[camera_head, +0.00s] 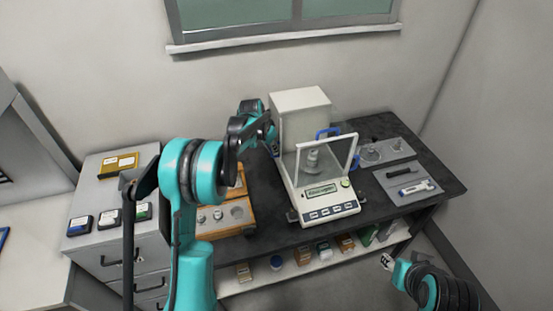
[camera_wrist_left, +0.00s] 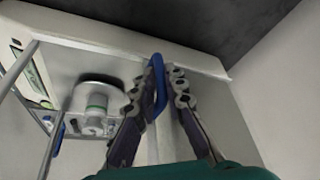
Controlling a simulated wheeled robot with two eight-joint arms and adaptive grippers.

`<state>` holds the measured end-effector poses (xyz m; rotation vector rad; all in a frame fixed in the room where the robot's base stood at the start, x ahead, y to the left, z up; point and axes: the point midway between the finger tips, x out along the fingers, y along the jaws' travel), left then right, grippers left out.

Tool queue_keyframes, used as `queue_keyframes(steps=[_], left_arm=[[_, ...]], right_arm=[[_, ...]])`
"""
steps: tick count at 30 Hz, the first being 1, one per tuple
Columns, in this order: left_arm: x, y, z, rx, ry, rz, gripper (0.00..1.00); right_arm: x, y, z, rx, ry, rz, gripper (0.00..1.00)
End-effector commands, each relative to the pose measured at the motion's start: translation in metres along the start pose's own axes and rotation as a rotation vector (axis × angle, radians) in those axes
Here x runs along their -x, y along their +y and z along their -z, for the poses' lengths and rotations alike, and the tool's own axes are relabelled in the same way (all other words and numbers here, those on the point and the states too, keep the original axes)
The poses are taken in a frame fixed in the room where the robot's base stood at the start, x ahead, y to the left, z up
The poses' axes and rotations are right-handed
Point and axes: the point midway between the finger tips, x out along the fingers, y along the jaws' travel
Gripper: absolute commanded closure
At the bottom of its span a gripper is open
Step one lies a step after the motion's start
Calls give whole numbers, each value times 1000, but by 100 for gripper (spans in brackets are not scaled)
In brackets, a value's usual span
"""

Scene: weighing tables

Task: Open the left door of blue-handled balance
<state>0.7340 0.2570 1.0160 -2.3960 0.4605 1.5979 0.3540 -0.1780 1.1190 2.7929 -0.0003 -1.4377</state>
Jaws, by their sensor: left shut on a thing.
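The blue-handled balance (camera_head: 330,208) is white, with a glass chamber and a tall box-shaped back, and stands on the dark table. A metal weight (camera_head: 312,160) stands inside its chamber; it also shows in the left wrist view (camera_wrist_left: 95,118). My left gripper (camera_head: 271,138) is at the left side of the chamber. In the left wrist view my left gripper (camera_wrist_left: 163,82) is shut on a blue handle (camera_wrist_left: 157,88), which sits between the fingers. How far the left door is open I cannot tell.
Other blue handles show on the top (camera_head: 328,132) and right side of the balance. A grey tray (camera_head: 412,186) with tools lies to the right. A shelf below holds several small boxes.

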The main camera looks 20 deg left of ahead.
Motion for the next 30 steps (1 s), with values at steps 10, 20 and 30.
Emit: queue_keyframes(steps=[10,20,30], left_arm=[[-1,-2,2,3,1,-3,100],[-1,-2,2,1,1,-1,69],[42,-3,1,3,0,0,69]], right_arm=[[0,0,0,0,0,0,60],[0,0,0,0,0,0,60],[0,0,0,0,0,0,60]])
